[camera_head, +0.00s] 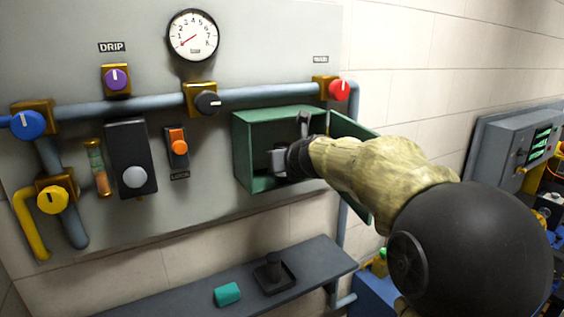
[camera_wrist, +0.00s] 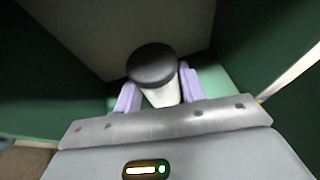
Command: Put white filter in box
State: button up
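The green box (camera_head: 241,157) is fixed to the grey wall panel, with its door swung open to the right. My gripper (camera_head: 282,158) reaches into the box from the right. In the wrist view my gripper (camera_wrist: 160,92) has its two pale purple fingers on either side of the white filter (camera_wrist: 163,96), seemingly touching it. The filter has a round black cap (camera_wrist: 152,64). Green box walls surround it in that view. Whether the filter rests on the box floor cannot be told. In the head view the filter cannot be made out.
A dark shelf (camera_head: 190,290) below holds a teal block (camera_head: 227,294) and a black tray (camera_head: 275,279). Pipes, valves and a gauge (camera_head: 193,35) cover the panel left of and above the box. The open door (camera_head: 352,130) stands close beside my arm.

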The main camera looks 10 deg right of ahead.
jog(key=shift+o, duration=1.3)
jog(key=b+v, duration=0.1)
jog(key=v, duration=1.1)
